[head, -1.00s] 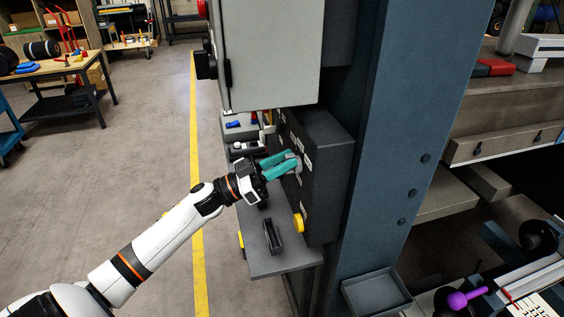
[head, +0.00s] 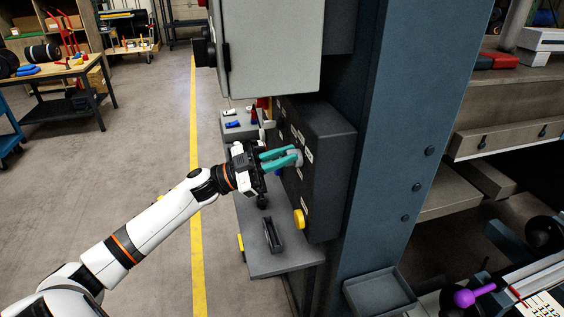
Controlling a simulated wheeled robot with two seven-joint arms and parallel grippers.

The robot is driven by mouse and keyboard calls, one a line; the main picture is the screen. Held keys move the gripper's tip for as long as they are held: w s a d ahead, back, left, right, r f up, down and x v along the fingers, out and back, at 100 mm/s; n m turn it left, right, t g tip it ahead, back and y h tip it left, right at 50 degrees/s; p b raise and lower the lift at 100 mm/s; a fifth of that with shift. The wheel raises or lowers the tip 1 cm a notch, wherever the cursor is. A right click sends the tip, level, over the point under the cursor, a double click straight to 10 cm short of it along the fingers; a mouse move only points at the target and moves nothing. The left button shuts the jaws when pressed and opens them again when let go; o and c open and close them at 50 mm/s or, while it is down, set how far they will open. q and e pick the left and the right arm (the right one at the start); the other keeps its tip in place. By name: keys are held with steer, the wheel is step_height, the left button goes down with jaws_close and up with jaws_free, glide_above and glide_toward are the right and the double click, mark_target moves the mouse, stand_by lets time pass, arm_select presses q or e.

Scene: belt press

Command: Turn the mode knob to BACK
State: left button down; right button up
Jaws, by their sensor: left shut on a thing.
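The dark control box (head: 331,185) is fixed to the blue press column, with small white labels on its left-facing panel. My left gripper (head: 289,158) reaches it from the left, and its teal fingers are shut on a grey knob (head: 298,156) on that panel. The fingers partly hide the knob, and I cannot read its pointer or the labels. A yellow knob (head: 299,219) sits lower on the same panel, apart from the gripper. My right gripper is out of view.
A grey cabinet (head: 272,55) hangs above the box. A dark shelf (head: 276,262) with a black handle-like part juts out below. The blue column (head: 385,160) stands to the right, with an empty dark tray (head: 380,292) at its foot. The floor at left is open.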

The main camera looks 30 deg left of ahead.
arm_select(q)
steer(key=m+g+b, duration=0.1)
steer(key=m, duration=0.1)
steer(key=f+m+g+b, duration=0.1)
steer(key=m, duration=0.1)
steer(key=m+b, duration=0.1)
steer(key=m, duration=0.1)
steer(key=shift+s+d+f+m+g, duration=0.1)
steer(key=shift+d+f+m+g, duration=0.1)
steer(key=shift+f+m+g, duration=0.15)
steer(key=shift+r+m+g, duration=0.15)
steer(key=shift+m+g, duration=0.1)
